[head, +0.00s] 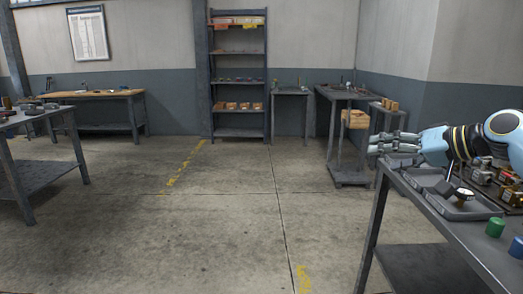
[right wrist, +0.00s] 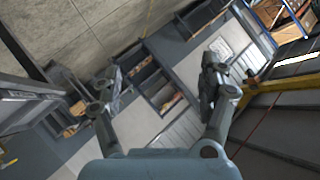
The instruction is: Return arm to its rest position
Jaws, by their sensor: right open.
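My right arm (head: 470,140) comes in from the right edge in the head view, above a grey table. My right gripper (head: 373,143) points left, beyond the table's left edge, at about the height of the trays or a little above. In the right wrist view my right gripper (right wrist: 160,83) has its two fingers wide apart with nothing between them. The wrist picture is strongly tilted and shows the room behind the fingers. My left arm and gripper are not in view.
The grey table (head: 472,236) holds grey trays (head: 470,206), a green cylinder (head: 495,227), a blue cylinder (head: 517,246) and several metal parts under my arm. A shelf rack (head: 238,88) and other tables stand at the back and left. The middle floor (head: 230,220) is clear.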

